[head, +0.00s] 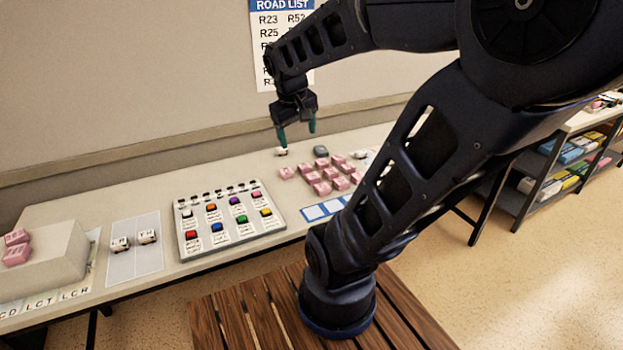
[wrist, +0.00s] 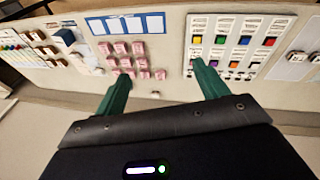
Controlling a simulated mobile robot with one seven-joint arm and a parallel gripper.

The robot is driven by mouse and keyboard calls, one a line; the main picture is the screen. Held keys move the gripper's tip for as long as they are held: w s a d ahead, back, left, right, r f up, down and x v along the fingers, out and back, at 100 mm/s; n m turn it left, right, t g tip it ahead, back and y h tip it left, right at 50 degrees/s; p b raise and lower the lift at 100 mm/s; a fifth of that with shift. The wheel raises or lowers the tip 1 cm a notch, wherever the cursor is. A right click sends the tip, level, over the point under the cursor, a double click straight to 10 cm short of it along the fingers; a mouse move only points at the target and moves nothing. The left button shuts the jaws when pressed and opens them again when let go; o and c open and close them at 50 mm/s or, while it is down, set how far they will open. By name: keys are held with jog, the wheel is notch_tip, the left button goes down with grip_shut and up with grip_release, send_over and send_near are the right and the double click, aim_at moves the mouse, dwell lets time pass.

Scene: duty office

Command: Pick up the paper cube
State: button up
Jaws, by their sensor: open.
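My gripper (head: 297,136) is open and empty, fingers pointing down above the far edge of the long desk. Its two green fingers also show in the wrist view (wrist: 160,71), spread apart with nothing between them. A small pale block (head: 281,152), possibly the paper cube, lies on the desk just below the left finger in the head view. A small pale thing in the wrist view (wrist: 155,94) may be the same block. Its markings are too small to read, so I cannot confirm it is the paper cube.
Several pink blocks (head: 322,188) stand beside a dark grey object (head: 320,151). A panel of coloured buttons (head: 228,217) lies left of them, then two labelled pale blocks (head: 148,237) on a light mat. Two pink blocks (head: 16,254) sit on a raised box. The wall rises behind the desk.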

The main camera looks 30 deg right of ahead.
jog(key=w+d+f+n+g+h, duration=0.35)
jog(key=w+d+f, duration=0.2)
jog(key=w, duration=0.35)
jog(key=n+h, duration=0.5)
jog(key=n, duration=0.8)
send_over(313, 176)
jog(key=a, duration=0.9)
jog(key=shift+t, duration=0.45)
jog(key=f, duration=2.5)
jog(key=shift+s+d+f, duration=0.1)
jog(key=shift+d+f, duration=0.1)
jog(key=shift+f, duration=0.15)
jog(key=x, duration=0.5)
jog(key=shift+d+f, duration=0.15)
jog(key=shift+w+x, duration=0.1)
jog(key=shift+x, duration=1.25)
jog(key=shift+w+x, duration=0.15)
jog(key=shift+x, duration=1.2)
jog(key=shift+c, duration=0.4)
jog(key=c, duration=1)
